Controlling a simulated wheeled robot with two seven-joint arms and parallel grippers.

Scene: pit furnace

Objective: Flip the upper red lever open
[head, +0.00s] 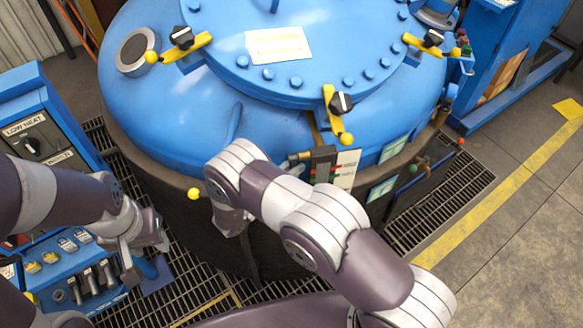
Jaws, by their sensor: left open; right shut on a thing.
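A small dark panel with a pale plate (346,168) stands at the furnace's front, with small red and green parts beside each other. I cannot tell which is the upper red lever or how it stands. My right arm crosses in front, just below and left of the panel. My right gripper (232,222) hangs at the furnace's dark lower wall, left of the panel. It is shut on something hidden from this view. My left gripper (145,255) is open, above the grating beside the blue control console.
The blue furnace (160,100) has yellow lid clamps with black knobs (340,103). A yellow ball knob (194,193) sits left of my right wrist. The blue console (70,262) has black handles. Floor grating surrounds the furnace; clear floor (520,250) lies right.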

